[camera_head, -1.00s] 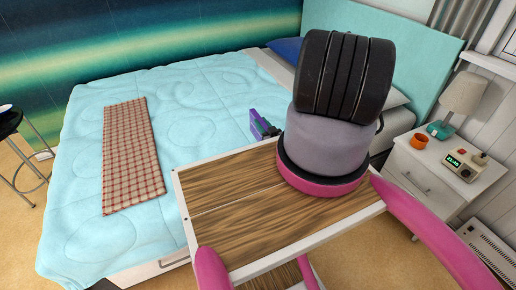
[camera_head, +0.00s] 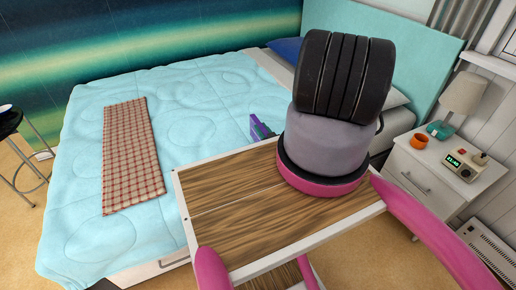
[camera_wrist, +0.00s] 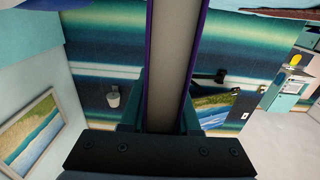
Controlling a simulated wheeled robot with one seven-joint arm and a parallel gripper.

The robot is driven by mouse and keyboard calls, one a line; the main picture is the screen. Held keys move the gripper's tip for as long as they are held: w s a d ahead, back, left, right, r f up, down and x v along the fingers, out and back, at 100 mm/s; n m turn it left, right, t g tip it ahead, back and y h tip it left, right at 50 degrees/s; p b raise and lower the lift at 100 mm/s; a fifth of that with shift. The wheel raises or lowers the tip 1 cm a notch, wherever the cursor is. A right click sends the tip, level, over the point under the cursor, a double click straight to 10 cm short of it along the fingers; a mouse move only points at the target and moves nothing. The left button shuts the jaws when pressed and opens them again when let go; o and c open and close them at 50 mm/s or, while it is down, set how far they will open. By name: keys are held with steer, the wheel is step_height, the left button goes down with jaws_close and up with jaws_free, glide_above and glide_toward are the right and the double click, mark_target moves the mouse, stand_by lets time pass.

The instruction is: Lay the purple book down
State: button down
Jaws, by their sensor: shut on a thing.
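The purple book (camera_head: 256,127) shows small in the head view, beyond the far edge of the wooden-topped table and in front of the bed. In the wrist view the book (camera_wrist: 172,60) runs up the middle edge-on, with purple covers on both sides of its pale page block. My gripper (camera_wrist: 168,118) is shut on the book, with a dark finger on each side. In the head view my arm hides most of the gripper and part of the book. The book looks upright there and seems held in the air; what lies below it cannot be told.
The wooden table top (camera_head: 240,215) is bare at its left and front. The bed's light blue quilt (camera_head: 200,110) is mostly clear, with a checked runner (camera_head: 132,155) at left. A white nightstand (camera_head: 425,180) at right holds a lamp, orange mug and clock.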

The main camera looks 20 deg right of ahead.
steer(key=shift+f, duration=1.35)
steer(key=c, duration=0.6)
jaws_free()
steer(key=shift+o, duration=0.2)
steer(key=shift+f, duration=0.1)
